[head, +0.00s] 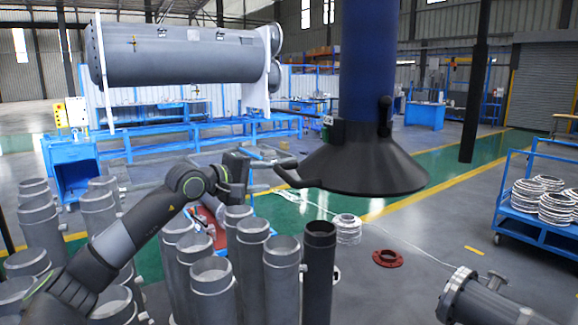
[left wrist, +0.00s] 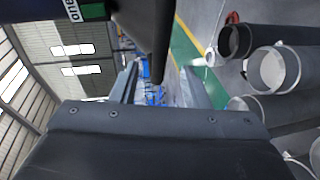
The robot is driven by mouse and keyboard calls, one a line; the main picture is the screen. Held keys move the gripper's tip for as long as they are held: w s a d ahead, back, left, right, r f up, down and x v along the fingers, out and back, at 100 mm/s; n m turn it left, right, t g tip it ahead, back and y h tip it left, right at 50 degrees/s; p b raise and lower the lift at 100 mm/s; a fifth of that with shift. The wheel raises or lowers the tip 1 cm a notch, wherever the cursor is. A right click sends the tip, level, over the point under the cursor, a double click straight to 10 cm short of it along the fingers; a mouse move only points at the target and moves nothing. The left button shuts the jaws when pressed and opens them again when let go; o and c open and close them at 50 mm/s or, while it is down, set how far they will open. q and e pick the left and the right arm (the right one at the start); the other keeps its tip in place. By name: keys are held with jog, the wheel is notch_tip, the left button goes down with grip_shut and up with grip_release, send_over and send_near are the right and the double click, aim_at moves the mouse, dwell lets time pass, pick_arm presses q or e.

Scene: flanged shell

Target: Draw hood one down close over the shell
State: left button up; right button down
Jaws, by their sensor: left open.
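Hood one is a wide black cone (head: 360,165) hanging on a thick blue duct (head: 368,60), with a small green-and-white label that reads "one" in the left wrist view (left wrist: 92,10). A dark curved handle (head: 290,179) sticks out from the hood's left side. My left gripper (head: 278,158) is open and empty beside this handle. In the left wrist view the handle (left wrist: 160,45) reaches down between the two fingers in the picture; contact cannot be told. A grey flanged shell (head: 492,302) lies at the lower right, partly cut off. My right gripper is not seen.
Several upright grey pipes (head: 250,250) and a dark pipe (head: 319,265) stand below my left arm. A red flange (head: 388,258) and a stack of rings (head: 347,228) lie on the floor. A blue cart (head: 540,226) is at right. A large grey vessel (head: 180,55) stands behind.

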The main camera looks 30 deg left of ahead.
aim_at(281, 176)
pick_arm(q)
jog(key=p+x, duration=0.3)
jog(key=x, duration=0.4)
jog(key=shift+w+d, duration=0.15)
jog(key=shift+w, duration=0.2)
jog(key=shift+p+x, duration=0.4)
jog(key=shift+x, duration=0.45)
jog(key=shift+f, duration=0.1)
grip_shut()
